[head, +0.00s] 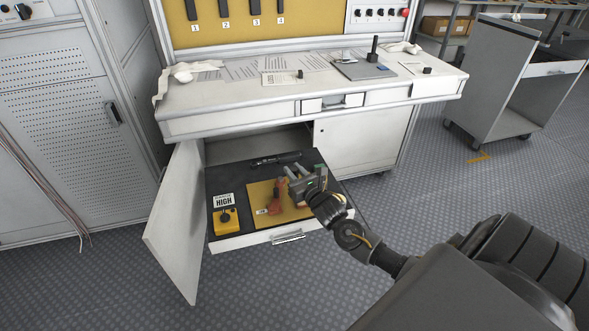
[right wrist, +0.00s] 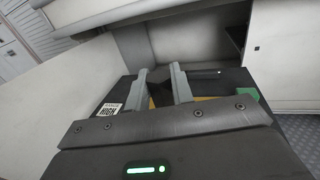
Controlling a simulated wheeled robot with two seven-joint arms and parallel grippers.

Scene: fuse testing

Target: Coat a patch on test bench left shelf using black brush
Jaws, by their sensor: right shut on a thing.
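My right gripper (head: 293,173) is low over the pulled-out left shelf (head: 246,240) of the test bench. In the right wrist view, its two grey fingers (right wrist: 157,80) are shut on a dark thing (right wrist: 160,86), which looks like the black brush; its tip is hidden. A yellow-tan board (head: 262,188) lies on the shelf's black surface under the gripper. A reddish-orange shape (head: 276,196) shows on or just above the board, partly hidden by the gripper. I cannot tell whether the brush touches the board. My left gripper is not in view.
A yellow box with a black knob (head: 225,220) and a HIGH sign (head: 224,200) stand at the shelf's left. A black tool (head: 275,159) lies at its back. The open cabinet door (head: 173,225) borders the left side. The bench top (head: 235,87) overhangs behind.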

